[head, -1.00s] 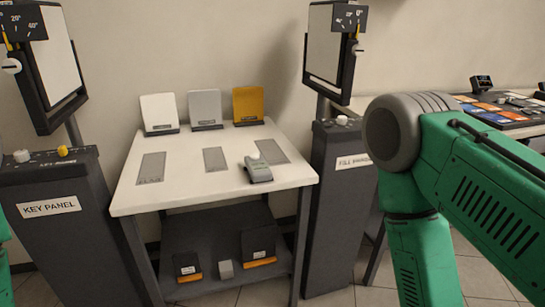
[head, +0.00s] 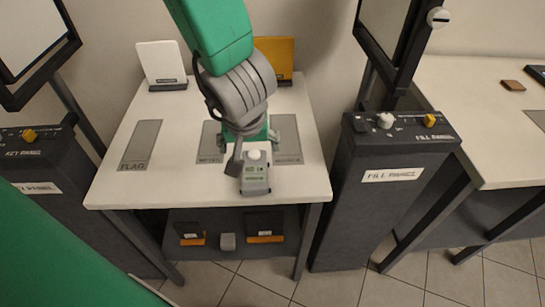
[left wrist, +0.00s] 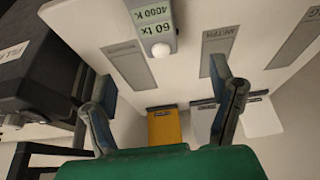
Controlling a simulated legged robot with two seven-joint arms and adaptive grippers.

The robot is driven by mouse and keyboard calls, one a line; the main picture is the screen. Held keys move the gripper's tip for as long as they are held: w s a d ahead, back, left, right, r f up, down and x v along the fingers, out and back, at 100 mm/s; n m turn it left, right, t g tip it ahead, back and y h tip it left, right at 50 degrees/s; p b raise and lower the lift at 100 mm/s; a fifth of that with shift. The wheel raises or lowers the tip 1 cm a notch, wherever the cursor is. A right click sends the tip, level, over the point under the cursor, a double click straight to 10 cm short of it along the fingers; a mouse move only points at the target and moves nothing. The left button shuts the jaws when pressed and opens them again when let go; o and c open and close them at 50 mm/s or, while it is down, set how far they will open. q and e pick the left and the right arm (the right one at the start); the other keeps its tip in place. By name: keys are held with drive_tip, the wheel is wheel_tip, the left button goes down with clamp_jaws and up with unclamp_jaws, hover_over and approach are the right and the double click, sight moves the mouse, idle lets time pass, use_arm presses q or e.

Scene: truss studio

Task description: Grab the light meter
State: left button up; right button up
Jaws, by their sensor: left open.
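The light meter (head: 255,178) is a small grey device with a white dome and a green display. It lies on the white table near its front edge, just in front of the rightmost grey patch. My left gripper (head: 261,147) reaches down from above with its fingers spread beside and behind the meter. In the left wrist view the open left gripper (left wrist: 163,76) has an empty gap, and the light meter (left wrist: 155,28) shows at the top, beyond the fingertips, its display reading 60 lx and 4000 K. Contact with the meter is not visible. My right gripper is not in view.
The white table (head: 110,185) has grey labelled patches. A white panel (head: 161,62) and a yellow panel (head: 276,55) stand at its back. The dark fill panel pedestal (head: 385,200) stands close on the right, the key panel pedestal (head: 40,165) on the left. A lower shelf holds small items.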

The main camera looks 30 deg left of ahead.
use_arm(q)
drive_tip(key=b, duration=0.3)
hover_over(255, 168)
drive_tip(key=s+d, duration=0.1)
wheel_tip(255, 168, down, 6)
drive_tip(key=shift+f, duration=0.2)
drive_tip(key=shift+w+a+f, duration=0.1)
drive_tip(key=shift+f, duration=0.15)
drive_tip(key=shift+a+f+b, duration=0.3)
drive_tip(key=shift+a+f, duration=0.05)
drive_tip(key=shift+f, duration=0.05)
drive_tip(key=b+x, duration=0.1)
drive_tip(key=x, duration=0.1)
drive_tip(key=b+x, duration=0.1)
drive_tip(key=x, duration=0.1)
drive_tip(key=shift+d+f, duration=0.1)
drive_tip(key=shift+f, duration=0.3)
drive_tip(key=shift+d, duration=0.1)
drive_tip(key=shift+d+r, duration=0.1)
drive_tip(key=shift+r, duration=0.05)
drive_tip(key=shift+c, duration=0.4)
drive_tip(key=c, duration=1.3)
